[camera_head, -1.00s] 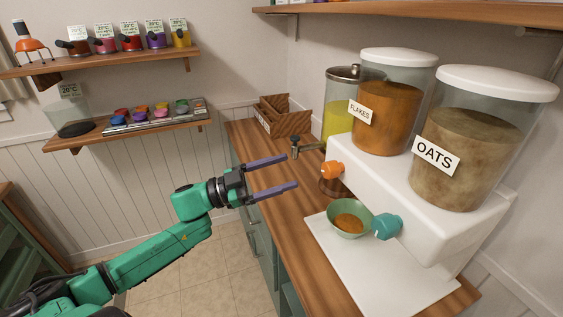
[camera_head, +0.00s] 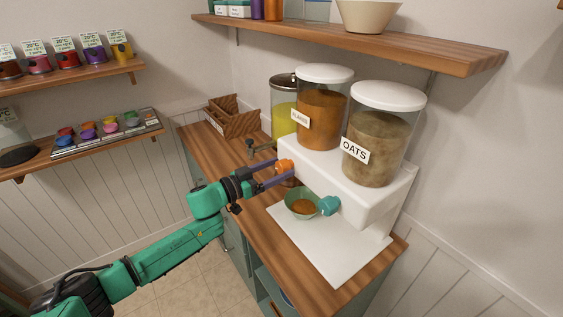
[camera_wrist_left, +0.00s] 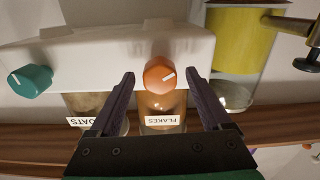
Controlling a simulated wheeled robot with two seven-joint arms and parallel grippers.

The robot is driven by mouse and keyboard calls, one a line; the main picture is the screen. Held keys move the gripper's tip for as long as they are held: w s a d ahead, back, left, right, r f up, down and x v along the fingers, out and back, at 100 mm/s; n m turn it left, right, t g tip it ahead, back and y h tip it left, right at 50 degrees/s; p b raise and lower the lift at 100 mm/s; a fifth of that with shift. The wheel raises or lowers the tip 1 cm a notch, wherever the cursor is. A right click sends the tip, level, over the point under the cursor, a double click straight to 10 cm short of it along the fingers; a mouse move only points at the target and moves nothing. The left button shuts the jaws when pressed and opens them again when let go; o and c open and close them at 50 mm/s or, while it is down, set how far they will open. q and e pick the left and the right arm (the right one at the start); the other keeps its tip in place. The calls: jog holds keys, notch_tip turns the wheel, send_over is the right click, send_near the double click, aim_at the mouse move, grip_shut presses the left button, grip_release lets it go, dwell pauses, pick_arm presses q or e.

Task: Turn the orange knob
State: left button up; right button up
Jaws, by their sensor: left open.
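The orange knob (camera_head: 285,166) is on the front of the white dispenser (camera_head: 374,202), below the flakes container (camera_head: 320,110). In the left wrist view the orange knob (camera_wrist_left: 160,76) lies between the two fingertips, with a gap on both sides and a pale mark on its face. My left gripper (camera_head: 276,171) is open with its fingers pointing at the knob; it also shows in the left wrist view (camera_wrist_left: 160,88). I cannot tell if a finger touches the knob. My right gripper does not show.
A teal knob (camera_head: 329,205) is on the same dispenser, below the oats container (camera_head: 373,148). A tap (camera_head: 256,148) and a wooden crate (camera_head: 232,120) are further back on the counter.

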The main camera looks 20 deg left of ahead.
pick_arm(q)
jog(key=shift+x, duration=0.85)
jog(key=shift+w+f, duration=0.1)
jog(key=shift+w, duration=0.15)
jog(key=shift+d, duration=0.1)
jog(key=shift+s, duration=0.2)
jog(key=shift+c, duration=1)
grip_shut()
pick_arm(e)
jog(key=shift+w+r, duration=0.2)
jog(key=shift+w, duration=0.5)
